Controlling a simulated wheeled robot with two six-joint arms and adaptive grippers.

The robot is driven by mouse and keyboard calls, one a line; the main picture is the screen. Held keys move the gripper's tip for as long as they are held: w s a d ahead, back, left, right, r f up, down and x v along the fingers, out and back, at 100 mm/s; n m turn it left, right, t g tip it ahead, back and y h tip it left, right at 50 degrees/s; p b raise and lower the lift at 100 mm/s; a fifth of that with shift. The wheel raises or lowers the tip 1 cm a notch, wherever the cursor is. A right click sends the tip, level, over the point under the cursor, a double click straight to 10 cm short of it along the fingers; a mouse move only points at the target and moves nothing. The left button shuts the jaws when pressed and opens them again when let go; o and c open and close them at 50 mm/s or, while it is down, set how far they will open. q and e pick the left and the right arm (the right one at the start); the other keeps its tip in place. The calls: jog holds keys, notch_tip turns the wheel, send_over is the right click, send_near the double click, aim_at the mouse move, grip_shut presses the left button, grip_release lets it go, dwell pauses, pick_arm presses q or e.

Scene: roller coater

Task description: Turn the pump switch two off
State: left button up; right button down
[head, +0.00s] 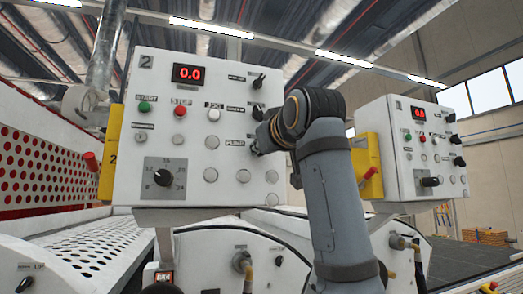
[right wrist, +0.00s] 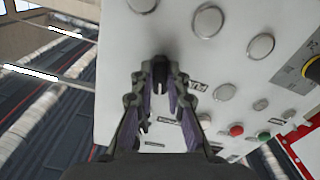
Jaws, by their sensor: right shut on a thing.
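Control panel two (head: 140,112) is a white box with a "2" at its top left and a red 0.0 display. Its pump switch is a small dark knob beside the "PUMP" label (head: 235,143), mostly hidden by my right gripper (head: 262,141) in the head view. In the right wrist view, my right gripper (right wrist: 160,72) is shut on the pump switch (right wrist: 160,62), with the fingers on either side of the dark knob. Which way the knob points is hard to tell. My left gripper is not in view.
Two more black switches, an upper one (head: 258,81) and a lower one (head: 257,113), sit above the pump switch. Green (head: 144,107) and red (head: 180,111) buttons and a large dial (head: 163,177) are further left. A second panel (head: 405,150) stands at right, behind my arm.

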jog(key=shift+n, duration=1.1)
jog(key=c, duration=1.3)
grip_release()
jog(key=shift+c, duration=0.2)
jog(key=v, duration=1.2)
